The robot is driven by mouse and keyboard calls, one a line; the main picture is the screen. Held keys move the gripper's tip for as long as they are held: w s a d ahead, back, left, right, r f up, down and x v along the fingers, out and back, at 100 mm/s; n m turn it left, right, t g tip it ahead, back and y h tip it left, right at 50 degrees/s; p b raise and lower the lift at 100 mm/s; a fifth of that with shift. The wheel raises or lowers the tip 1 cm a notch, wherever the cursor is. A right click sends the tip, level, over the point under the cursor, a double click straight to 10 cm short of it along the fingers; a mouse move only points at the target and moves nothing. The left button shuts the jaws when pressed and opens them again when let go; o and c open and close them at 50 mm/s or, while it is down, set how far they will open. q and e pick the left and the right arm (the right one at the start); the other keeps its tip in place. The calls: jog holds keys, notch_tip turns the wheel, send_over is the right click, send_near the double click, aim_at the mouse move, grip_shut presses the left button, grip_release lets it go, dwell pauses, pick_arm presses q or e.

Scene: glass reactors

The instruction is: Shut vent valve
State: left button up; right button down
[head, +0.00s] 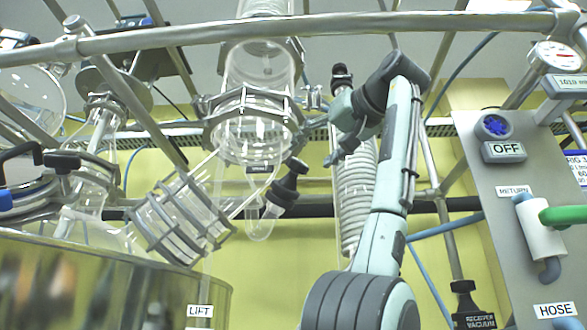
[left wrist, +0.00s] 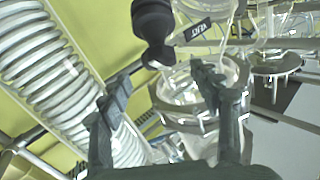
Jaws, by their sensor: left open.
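The vent valve has a black knob (head: 287,185) on the glass below the central vessel in the head view. In the left wrist view the black knob (left wrist: 153,27) is at the top, beside a small tag reading VENT (left wrist: 197,31). My left gripper (head: 334,156) is up and to the right of the knob in the head view. In the left wrist view my left gripper (left wrist: 163,82) has its two dark fingers spread with nothing held. The knob lies beyond the fingertips, apart from them. My right gripper is in neither view.
A glass coil condenser (head: 356,195) stands just behind my left arm. A clamped glass vessel (head: 256,115) hangs at centre. A metal rail (head: 330,24) crosses the top. A grey panel (head: 505,160) with an OFF display is on the right. A RECEIVER VACUUM tag (head: 477,321) is low right.

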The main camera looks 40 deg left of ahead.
aim_at(300, 162)
pick_arm(q)
jog(key=x, duration=0.6)
jog(key=shift+a, duration=0.1)
jog(key=shift+w+a, duration=0.15)
jog(key=shift+a, duration=0.2)
jog(key=c, duration=1.1)
jog(key=shift+c, duration=0.3)
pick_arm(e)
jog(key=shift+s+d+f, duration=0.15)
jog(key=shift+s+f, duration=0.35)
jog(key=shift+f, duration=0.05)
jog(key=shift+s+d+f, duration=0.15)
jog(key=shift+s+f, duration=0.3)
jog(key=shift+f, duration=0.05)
pick_arm(q)
jog(key=shift+m+t, duration=0.5)
